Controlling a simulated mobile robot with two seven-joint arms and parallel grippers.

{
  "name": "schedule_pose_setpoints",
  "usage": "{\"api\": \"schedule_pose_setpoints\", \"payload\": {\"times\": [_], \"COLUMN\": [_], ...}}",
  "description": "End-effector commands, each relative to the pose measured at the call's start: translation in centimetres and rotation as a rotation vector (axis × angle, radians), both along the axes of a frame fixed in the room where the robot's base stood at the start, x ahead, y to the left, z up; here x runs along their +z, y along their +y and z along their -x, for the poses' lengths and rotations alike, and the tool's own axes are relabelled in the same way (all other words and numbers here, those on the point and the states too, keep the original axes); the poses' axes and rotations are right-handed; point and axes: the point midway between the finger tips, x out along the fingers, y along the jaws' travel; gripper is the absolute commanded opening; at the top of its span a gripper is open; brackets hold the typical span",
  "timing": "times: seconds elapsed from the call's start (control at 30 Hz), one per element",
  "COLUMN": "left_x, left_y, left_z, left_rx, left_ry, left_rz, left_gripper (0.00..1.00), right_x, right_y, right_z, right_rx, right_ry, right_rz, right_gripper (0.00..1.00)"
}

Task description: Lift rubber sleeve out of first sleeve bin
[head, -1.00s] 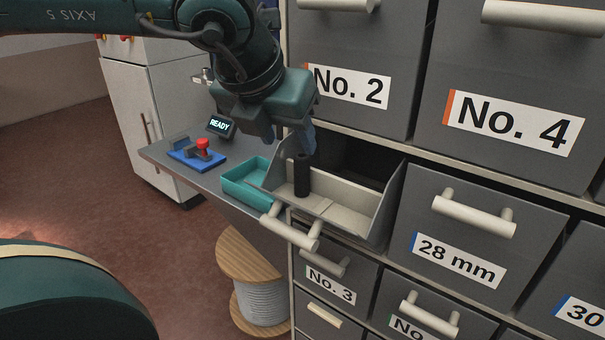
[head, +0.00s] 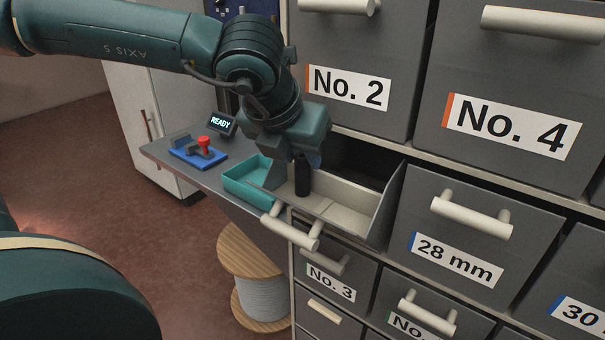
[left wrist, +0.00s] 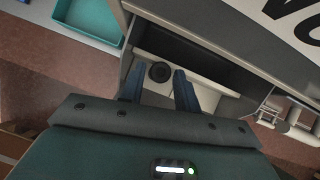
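The rubber sleeve (head: 302,182) is a black upright cylinder standing in the pulled-out, pale-lined sleeve bin (head: 350,202). In the left wrist view the sleeve (left wrist: 160,72) shows as a dark ring with a hollow centre, on the bin floor. My left gripper (head: 306,160) points down into the bin, right above and around the sleeve's top. In the left wrist view my left gripper (left wrist: 157,82) has its two blue-grey fingers spread, with the sleeve lined up with the gap between them. Contact with the sleeve cannot be seen. My right gripper is not in view.
A teal tray (head: 250,190) sits on the grey shelf left of the bin, near a blue stamp-like fixture (head: 198,155) and a READY display (head: 221,124). Closed drawers (head: 470,240) surround the bin on the right and below. A wooden cable spool (head: 262,300) stands on the floor.

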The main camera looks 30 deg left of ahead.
Motion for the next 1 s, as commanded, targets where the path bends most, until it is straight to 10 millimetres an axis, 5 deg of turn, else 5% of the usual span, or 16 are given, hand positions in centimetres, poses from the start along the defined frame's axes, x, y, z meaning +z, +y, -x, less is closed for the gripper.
{"api": "schedule_pose_setpoints", "payload": {"times": [0.37, 0.87, 1.0], "left_x": [0.0, 0.7, 3.1], "left_y": [0.0, 0.1, 0.1], "left_z": [0.0, 0.7, 0.7], "left_rx": [0.0, 0.0, 0.002], "left_ry": [0.0, -0.004, -0.007], "left_rz": [0.0, 0.0, -0.002], "left_gripper": [0.01, 0.0, 0.0], "right_x": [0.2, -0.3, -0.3], "right_y": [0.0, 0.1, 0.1], "right_z": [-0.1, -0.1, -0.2], "right_rx": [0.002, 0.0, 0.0], "right_ry": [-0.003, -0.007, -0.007], "right_rz": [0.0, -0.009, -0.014], "right_gripper": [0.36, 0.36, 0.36]}}
